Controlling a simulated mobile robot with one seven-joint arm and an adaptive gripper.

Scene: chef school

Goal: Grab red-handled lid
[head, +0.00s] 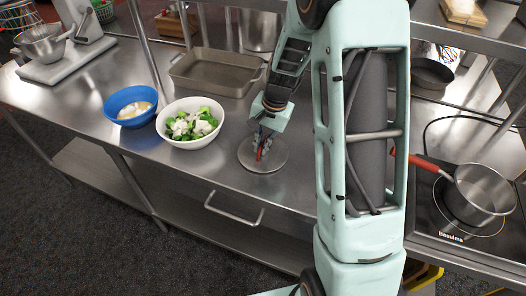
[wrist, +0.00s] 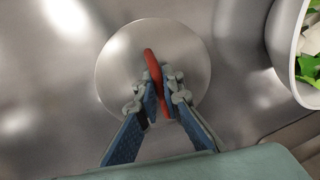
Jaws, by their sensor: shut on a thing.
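The lid (head: 275,160) is a flat round steel disc with a red handle standing up at its middle. It is on the steel counter to the right of the white bowl. In the wrist view the lid (wrist: 115,70) lies below my gripper, with its red handle (wrist: 151,62) between the fingers. My gripper (head: 262,150) reaches down over the lid. In the wrist view my gripper (wrist: 164,108) is shut on the red handle, one blue-padded finger on each side. I cannot tell whether the lid touches the counter.
The white bowl (head: 168,136) with green and white food stands close left of the lid, beside a blue bowl (head: 113,100). A roasting pan (head: 215,90) is behind. A red-handled saucepan (head: 480,190) sits on the hob at right. The counter's front edge is near.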

